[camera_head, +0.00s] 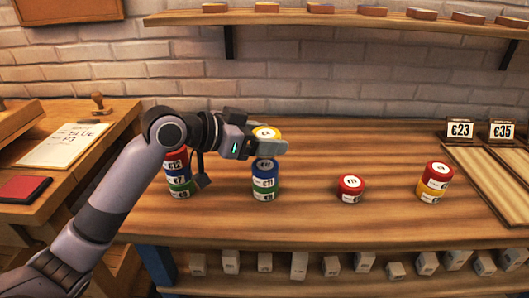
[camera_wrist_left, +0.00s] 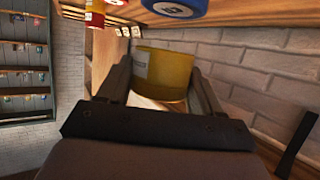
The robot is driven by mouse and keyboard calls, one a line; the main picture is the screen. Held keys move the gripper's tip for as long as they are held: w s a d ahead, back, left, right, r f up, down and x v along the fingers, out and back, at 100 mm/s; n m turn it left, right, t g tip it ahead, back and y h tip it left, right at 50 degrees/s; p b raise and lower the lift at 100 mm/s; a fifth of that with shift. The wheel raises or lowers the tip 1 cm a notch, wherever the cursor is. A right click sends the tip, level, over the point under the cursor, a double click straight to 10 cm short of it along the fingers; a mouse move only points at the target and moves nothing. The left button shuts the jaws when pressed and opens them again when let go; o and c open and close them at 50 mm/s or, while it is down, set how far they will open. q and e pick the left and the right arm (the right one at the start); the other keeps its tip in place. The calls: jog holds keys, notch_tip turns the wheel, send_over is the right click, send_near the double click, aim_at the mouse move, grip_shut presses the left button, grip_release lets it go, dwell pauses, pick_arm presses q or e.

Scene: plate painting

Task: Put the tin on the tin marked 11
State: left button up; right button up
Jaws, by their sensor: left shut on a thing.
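My left gripper (camera_head: 268,148) is shut on a yellow tin (camera_head: 266,132), which also shows between the fingers in the left wrist view (camera_wrist_left: 165,70). The gripper holds it over the middle-left stack. The top of that stack is a blue tin marked 11 (camera_head: 265,183), on a green tin (camera_head: 265,196). My right gripper is not in view.
Left of it stands a stack with a red tin marked 12 (camera_head: 175,163) on top, partly behind my arm. A lone red tin (camera_head: 351,188) and a red-on-yellow stack (camera_head: 435,181) stand to the right. Price signs (camera_head: 460,130) are at far right. Bare table lies between the stacks.

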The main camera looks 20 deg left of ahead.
pick_arm(q)
jog(key=shift+f, duration=1.6)
jog(key=shift+f, duration=0.1)
jog(key=o, duration=1.1)
jog(key=shift+o, duration=0.2)
jog(key=v, duration=1.2)
